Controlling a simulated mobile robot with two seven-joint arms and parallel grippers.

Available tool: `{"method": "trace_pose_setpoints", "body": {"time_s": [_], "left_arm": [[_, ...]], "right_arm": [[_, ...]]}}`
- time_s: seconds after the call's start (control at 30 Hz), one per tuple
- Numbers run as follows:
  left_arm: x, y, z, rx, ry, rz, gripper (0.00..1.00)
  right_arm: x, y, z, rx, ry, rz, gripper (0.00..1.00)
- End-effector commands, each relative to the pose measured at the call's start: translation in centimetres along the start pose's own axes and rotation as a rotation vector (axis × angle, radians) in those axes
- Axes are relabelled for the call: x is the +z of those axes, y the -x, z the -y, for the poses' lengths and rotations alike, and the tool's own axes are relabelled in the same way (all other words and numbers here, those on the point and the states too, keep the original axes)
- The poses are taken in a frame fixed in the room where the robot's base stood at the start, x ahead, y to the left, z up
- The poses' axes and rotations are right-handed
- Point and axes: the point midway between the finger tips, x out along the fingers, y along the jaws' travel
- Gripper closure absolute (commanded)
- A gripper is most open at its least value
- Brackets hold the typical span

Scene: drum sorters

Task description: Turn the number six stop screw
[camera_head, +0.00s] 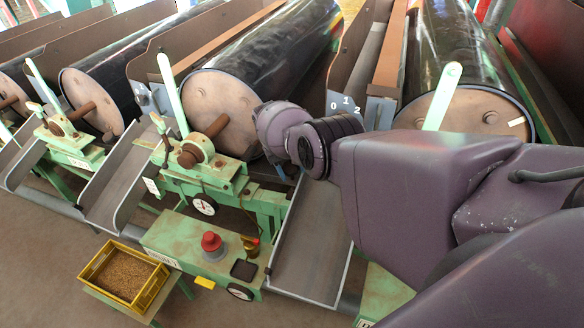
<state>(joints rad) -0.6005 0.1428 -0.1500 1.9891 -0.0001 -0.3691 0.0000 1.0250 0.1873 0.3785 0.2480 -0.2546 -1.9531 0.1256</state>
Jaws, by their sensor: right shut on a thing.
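My right arm comes in from the right, large and purple. Its right gripper (274,126) is at the arm's far end, in front of the middle drum (222,110) and right of its green stand (205,185). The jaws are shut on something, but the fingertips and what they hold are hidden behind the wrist. I cannot make out a stop screw marked six. A plate with the numbers 0, 1 and 2 (345,104) shows just beyond my wrist. My left gripper is not in view.
More drums stand left and right (458,102), with pale green levers (442,95) in front. A grey chute (312,240) lies below my wrist. A green box (200,250) carries a red knob (212,243). A yellow tray (92,270) of grain stands at the lower left, by open floor.

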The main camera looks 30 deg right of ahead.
Motion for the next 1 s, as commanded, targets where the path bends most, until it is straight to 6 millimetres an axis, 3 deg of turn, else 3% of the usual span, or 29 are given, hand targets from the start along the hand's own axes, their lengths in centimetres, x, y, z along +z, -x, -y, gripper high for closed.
{"method": "trace_pose_setpoints", "body": {"time_s": [0.03, 0.47, 1.0], "left_arm": [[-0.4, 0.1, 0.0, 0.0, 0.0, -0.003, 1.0], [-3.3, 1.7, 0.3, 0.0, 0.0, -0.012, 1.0], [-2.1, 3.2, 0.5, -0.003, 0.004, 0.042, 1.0]], "right_arm": [[0.3, -0.4, 0.7, -0.042, -0.013, 0.013, 0.73], [0.3, -0.2, 0.8, -0.369, -0.257, 0.01, 0.73], [0.1, -0.1, 0.9, -0.672, -0.479, 0.008, 0.74]]}}
